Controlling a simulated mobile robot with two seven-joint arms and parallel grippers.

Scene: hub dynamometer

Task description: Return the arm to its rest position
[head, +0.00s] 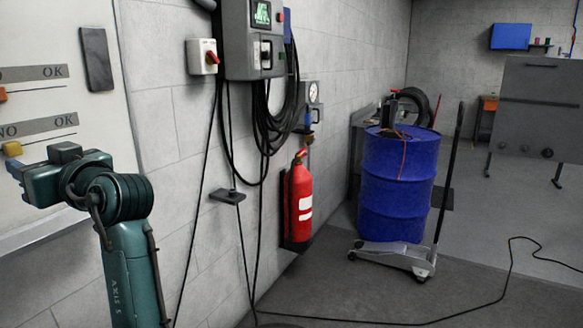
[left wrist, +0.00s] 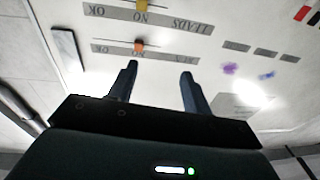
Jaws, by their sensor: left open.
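My left arm is teal and comes up from the bottom left of the head view. It is bent, with its left gripper (head: 14,168) near the whiteboard (head: 45,115) at the left edge. In the left wrist view the left gripper (left wrist: 158,68) has its two dark fingers spread wide with nothing between them. The whiteboard (left wrist: 205,60) faces the fingers. I cannot tell the exact gap between fingertips and board. My right gripper is not in view.
The board carries an orange slider (head: 3,95) and a yellow slider (head: 12,148). A wall box (head: 250,40) with hanging cables, a red extinguisher (head: 300,200), a blue drum (head: 398,185) and a trolley (head: 395,255) stand to the right. A black cable (head: 400,322) crosses the floor.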

